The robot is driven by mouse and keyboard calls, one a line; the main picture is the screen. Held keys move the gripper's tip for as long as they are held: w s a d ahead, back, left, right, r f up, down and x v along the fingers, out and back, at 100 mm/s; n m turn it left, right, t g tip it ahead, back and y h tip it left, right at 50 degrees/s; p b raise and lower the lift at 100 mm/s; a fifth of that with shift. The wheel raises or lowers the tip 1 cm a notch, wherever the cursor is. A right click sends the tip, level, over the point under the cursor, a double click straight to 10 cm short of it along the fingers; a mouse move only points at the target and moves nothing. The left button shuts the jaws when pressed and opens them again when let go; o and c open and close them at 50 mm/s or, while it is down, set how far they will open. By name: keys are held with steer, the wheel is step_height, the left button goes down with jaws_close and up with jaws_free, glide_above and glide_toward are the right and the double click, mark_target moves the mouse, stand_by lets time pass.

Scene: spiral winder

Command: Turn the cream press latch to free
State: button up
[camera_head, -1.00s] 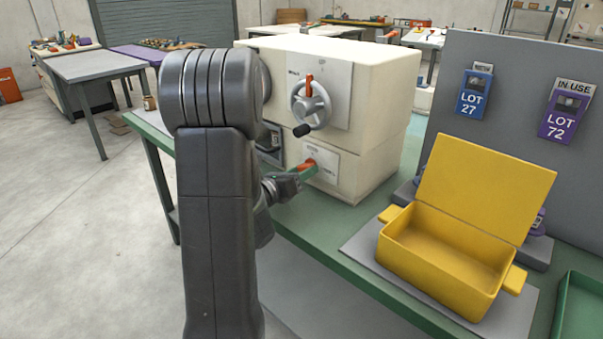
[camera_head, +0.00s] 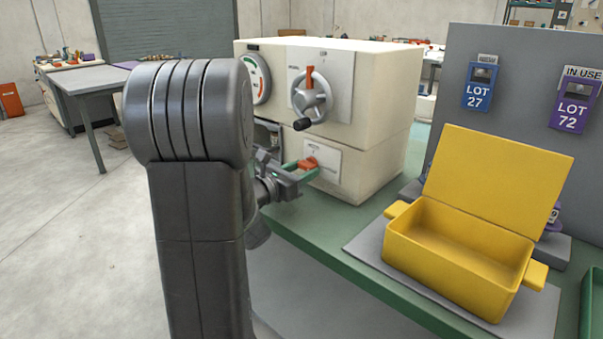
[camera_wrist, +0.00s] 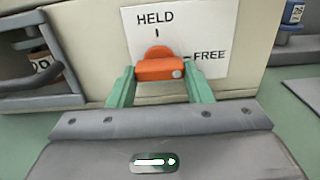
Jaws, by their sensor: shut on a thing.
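The cream press (camera_head: 375,110) stands on the green bench. Its orange latch (camera_wrist: 158,69) sits on a white plate (camera_wrist: 205,35) low on the front, marked HELD at the top and FREE at the right. The latch bar lies level in the wrist view, with a pale dot at its right end, on the FREE side. My gripper (camera_wrist: 161,73) is shut on the latch, a green finger on each side. The head view also shows the latch (camera_head: 309,163) at the fingertips. My wrist is partly hidden behind my arm there.
An open recess (camera_wrist: 40,65) with a bar is left of the plate. An open yellow box (camera_head: 455,270) stands on a grey mat at the right. A grey panel (camera_head: 520,110) rises behind it.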

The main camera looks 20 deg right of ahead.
steer(key=o, duration=1)
steer(key=p+v, duration=0.1)
steer(key=v, duration=1.3)
steer(key=shift+d, duration=0.1)
steer(key=shift+d, duration=0.1)
steer(key=b+x, duration=0.1)
steer(key=x, duration=1.2)
steer(key=shift+w+d, duration=0.2)
steer(key=shift+d, duration=0.1)
